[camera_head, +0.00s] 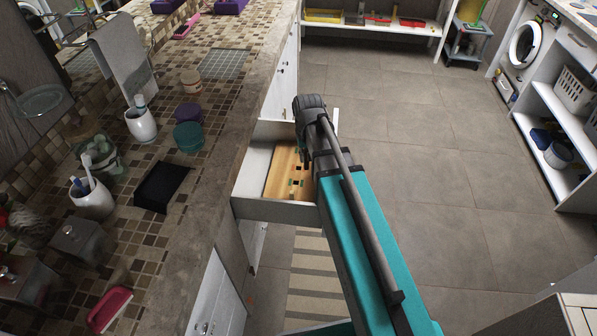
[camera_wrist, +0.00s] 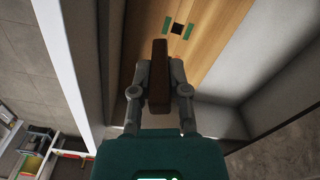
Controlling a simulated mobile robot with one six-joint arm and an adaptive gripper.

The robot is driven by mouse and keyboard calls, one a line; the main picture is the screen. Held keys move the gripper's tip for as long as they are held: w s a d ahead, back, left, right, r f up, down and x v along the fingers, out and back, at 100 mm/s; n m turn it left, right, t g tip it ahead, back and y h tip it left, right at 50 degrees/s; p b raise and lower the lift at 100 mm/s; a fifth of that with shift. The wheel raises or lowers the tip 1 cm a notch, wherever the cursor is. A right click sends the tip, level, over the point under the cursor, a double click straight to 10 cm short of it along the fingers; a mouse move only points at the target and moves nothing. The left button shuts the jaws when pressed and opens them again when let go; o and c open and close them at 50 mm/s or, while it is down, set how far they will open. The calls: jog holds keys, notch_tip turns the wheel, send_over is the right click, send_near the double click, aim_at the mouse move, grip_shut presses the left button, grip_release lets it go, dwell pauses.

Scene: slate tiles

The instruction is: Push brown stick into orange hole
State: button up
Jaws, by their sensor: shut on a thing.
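The brown stick (camera_wrist: 159,72) is held between the fingers of my gripper (camera_wrist: 160,92) in the wrist view. My gripper is shut on it above the wooden board (camera_wrist: 207,42). A dark square hole (camera_wrist: 178,28) with green marks on both sides lies just beyond the stick's end. The stick is apart from that hole in the picture; its height above the board cannot be told. In the head view the board (camera_head: 279,172) lies in an open drawer and shows several dark holes.
The white drawer (camera_head: 275,210) has raised walls around the board. Open floor (camera_head: 430,170) lies to the right. Shelves stand at the far right.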

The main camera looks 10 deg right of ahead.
jog(key=shift+s+a+r+m, duration=0.1)
jog(key=shift+s+r+m, duration=0.05)
jog(key=shift+s+m, duration=0.9)
jog(key=shift+s+a+r+m, duration=0.15)
jog(key=shift+s+m, duration=0.6)
jog(key=shift+s, duration=0.5)
jog(key=shift+w+d, duration=0.1)
jog(key=w+f+b, duration=0.8)
jog(key=w+f, duration=0.1)
jog(key=w, duration=0.4)
jog(key=shift+a+b, duration=0.25)
jog(key=shift+b, duration=0.05)
jog(key=shift+w+f+b, duration=0.55)
jog(key=shift+f+b, duration=0.15)
jog(key=shift+f, duration=0.05)
jog(key=shift+s+f+b, duration=0.1)
jog(key=shift+f+b, duration=1.2)
jog(key=shift+f, duration=0.15)
